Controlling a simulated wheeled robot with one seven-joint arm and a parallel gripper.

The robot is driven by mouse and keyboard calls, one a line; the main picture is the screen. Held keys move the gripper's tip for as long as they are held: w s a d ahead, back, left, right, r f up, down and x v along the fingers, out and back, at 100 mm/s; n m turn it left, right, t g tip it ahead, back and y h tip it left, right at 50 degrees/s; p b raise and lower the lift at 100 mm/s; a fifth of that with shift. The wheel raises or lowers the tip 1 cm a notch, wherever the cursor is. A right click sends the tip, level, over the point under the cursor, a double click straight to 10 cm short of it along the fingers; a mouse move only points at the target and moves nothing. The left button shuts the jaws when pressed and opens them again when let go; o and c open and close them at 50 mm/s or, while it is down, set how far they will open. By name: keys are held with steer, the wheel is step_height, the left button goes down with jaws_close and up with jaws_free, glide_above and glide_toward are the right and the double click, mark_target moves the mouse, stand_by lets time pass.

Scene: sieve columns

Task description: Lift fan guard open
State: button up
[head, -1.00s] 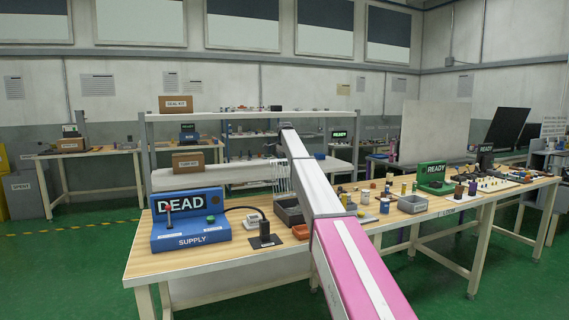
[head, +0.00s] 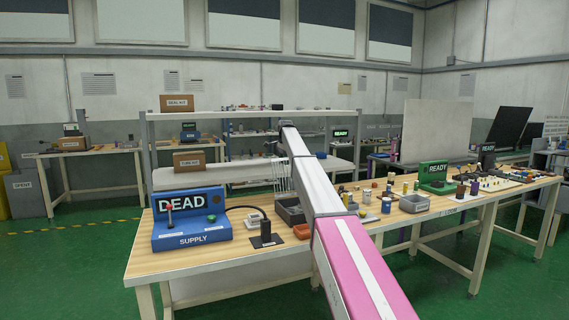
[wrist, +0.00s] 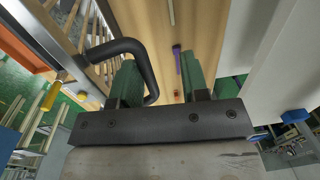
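In the wrist view my gripper (wrist: 160,78) shows two green finger pads with a clear gap between them, so it is open. A black curved handle (wrist: 125,45) stands at the left finger. One leg of it runs down in the gap, close beside the left pad; I cannot tell if they touch. The handle appears to belong to a barred panel (wrist: 80,30) with an orange edge at the upper left, which looks like the fan guard. In the head view my arm reaches away over the table and its gripper end is hidden.
The wooden table (head: 190,262) carries a blue supply box (head: 190,230) reading DEAD, a black block (head: 266,236), grey bins (head: 414,203) and several small parts. A green READY box (head: 435,178) stands to the right. A white shelf (head: 210,116) stands behind.

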step_height(320, 180, up, 10)
steer(key=shift+s, duration=0.25)
